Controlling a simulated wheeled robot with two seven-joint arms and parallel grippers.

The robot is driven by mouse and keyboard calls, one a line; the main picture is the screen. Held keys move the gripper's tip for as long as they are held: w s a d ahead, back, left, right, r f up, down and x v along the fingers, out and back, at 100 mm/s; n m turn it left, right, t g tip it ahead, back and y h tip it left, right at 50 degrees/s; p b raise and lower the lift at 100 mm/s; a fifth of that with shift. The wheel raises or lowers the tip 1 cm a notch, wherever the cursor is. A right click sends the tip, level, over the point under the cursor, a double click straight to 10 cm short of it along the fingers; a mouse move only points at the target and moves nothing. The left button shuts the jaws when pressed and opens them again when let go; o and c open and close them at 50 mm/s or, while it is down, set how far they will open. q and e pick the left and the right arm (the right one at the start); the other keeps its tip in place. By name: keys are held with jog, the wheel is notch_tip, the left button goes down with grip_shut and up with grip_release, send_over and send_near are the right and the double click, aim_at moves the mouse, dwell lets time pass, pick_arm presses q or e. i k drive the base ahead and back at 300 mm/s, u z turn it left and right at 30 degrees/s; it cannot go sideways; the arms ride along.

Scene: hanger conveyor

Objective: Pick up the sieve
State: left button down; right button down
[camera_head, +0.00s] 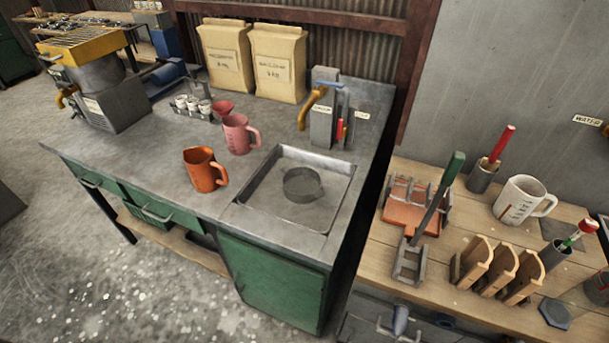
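A round, dark, shallow thing (303,185) lies in the sink basin and looks like the sieve, though its mesh is too small to make out. No handle shows on it. The metal sink (258,214) is set into the right end of the grey worktop. Neither of my grippers is in view, and nothing touches the round thing.
An orange jug (204,170) and a pink jug (238,134) stand left of the sink. A tap unit (322,118) rises behind it. Two paper sacks (278,65) stand at the back. A wooden table (449,267) with tool holders and a white jug (519,201) is to the right.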

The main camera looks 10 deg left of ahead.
aim_at(302, 185)
jog(key=k, duration=1.3)
jog(key=z, duration=0.65)
jog(key=i, duration=1.05)
jog(key=u, duration=0.1)
